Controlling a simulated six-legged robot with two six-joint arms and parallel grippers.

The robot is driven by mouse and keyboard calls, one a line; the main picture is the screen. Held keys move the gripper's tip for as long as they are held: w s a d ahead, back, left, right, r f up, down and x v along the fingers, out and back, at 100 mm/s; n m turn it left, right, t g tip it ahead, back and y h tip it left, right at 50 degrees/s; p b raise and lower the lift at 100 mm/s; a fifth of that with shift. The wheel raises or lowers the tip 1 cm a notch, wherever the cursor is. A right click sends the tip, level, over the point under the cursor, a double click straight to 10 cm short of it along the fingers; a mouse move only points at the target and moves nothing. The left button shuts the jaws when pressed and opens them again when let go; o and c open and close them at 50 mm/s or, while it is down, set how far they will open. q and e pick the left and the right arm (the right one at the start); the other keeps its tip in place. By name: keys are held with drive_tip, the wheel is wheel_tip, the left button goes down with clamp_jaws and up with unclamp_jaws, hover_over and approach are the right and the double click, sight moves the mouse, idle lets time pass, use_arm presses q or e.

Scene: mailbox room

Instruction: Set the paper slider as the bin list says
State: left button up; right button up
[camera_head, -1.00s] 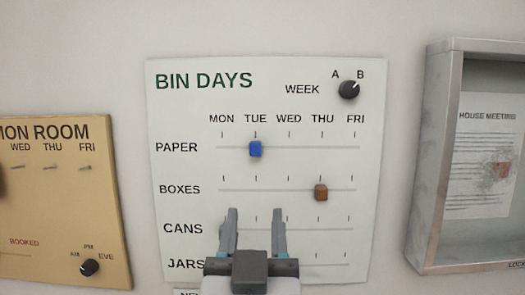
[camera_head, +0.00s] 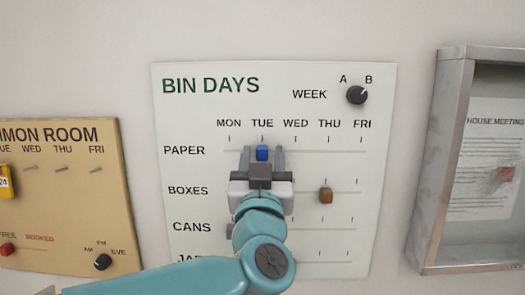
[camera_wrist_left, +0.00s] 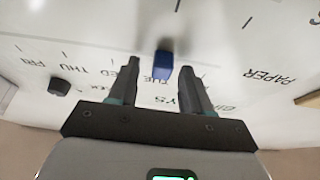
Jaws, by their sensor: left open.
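The white BIN DAYS board (camera_head: 210,110) hangs on the wall, with rows PAPER, BOXES, CANS and JARS. The blue paper slider (camera_head: 262,152) sits under TUE on the PAPER row. My left gripper (camera_head: 262,157) is open, with one finger on each side of the blue slider; I cannot tell whether they touch it. In the left wrist view the blue slider (camera_wrist_left: 163,65) shows between the tips of my open left gripper (camera_wrist_left: 160,75), with gaps on both sides. The bin list is not identifiable in view. My right gripper is not in view.
The brown boxes slider (camera_head: 326,195) sits under THU. The black week knob (camera_head: 356,95) is at the board's upper right. A tan COMMON ROOM board (camera_head: 60,200) hangs at left. A metal-framed notice case (camera_head: 440,160) juts out at right. My left arm covers part of the lower rows.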

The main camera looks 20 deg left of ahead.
sight(297, 145)
use_arm(q)
drive_tip(key=shift+w+a, duration=0.15)
drive_tip(key=shift+r, duration=0.1)
clamp_jaws()
drive_tip(key=d, duration=0.2)
drive_tip(key=w+d+p, duration=0.1)
drive_tip(key=d, duration=0.3)
drive_tip(key=shift+w+d+p, duration=0.1)
drive_tip(key=shift+w+p, duration=0.25)
drive_tip(key=shift+p, duration=0.05)
drive_tip(key=shift+s+a, duration=0.1)
drive_tip(key=shift+a, duration=0.1)
unclamp_jaws()
drive_tip(key=shift+d, duration=0.2)
drive_tip(key=shift+a, duration=0.1)
